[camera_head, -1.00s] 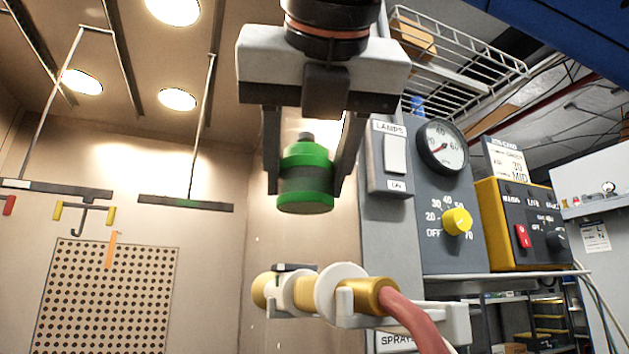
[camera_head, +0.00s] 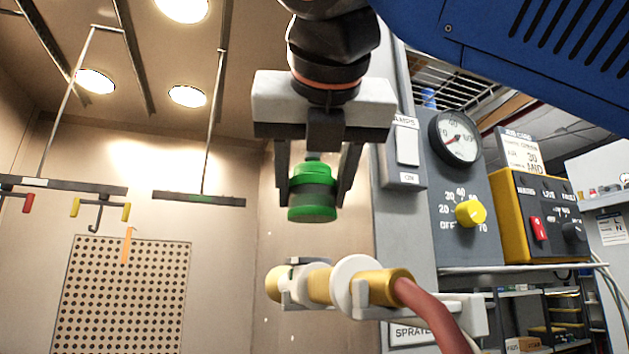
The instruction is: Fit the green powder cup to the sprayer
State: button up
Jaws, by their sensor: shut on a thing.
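The green powder cup (camera_head: 314,193), with a dark band round its middle, hangs upright between the fingers of my gripper (camera_head: 317,188). My gripper is shut on it and points down. The sprayer (camera_head: 318,284) is a gold and white barrel with a red hose (camera_head: 430,312) at its right end. It lies across a grey holder (camera_head: 465,312) on the booth's side wall. The cup is above the sprayer with a clear gap between them. The sprayer's top shows no clear detail of a cup seat from here.
A grey control panel (camera_head: 462,245) with a yellow knob (camera_head: 470,214) and a gauge (camera_head: 455,138) stands close right of my gripper. A yellow and black box (camera_head: 538,215) sits on the shelf beyond. Hanging bars (camera_head: 190,200) and a perforated panel (camera_head: 125,295) are at left.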

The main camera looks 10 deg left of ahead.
aim_at(309, 222)
jog(key=shift+w+a+f, duration=0.1)
jog(key=shift+w+a, duration=0.15)
jog(key=shift+w, duration=0.45)
jog(key=shift+w+a+f, duration=0.1)
jog(key=shift+w+a, duration=0.15)
jog(key=shift+w, duration=0.4)
jog(key=shift+w+a+f, duration=0.1)
jog(key=shift+w+a, duration=0.15)
jog(key=shift+w, duration=0.45)
jog(key=shift+f, duration=1.4)
jog(key=shift+s+d+f, duration=0.1)
jog(key=shift+s+f, duration=0.2)
jog(key=shift+s, duration=0.1)
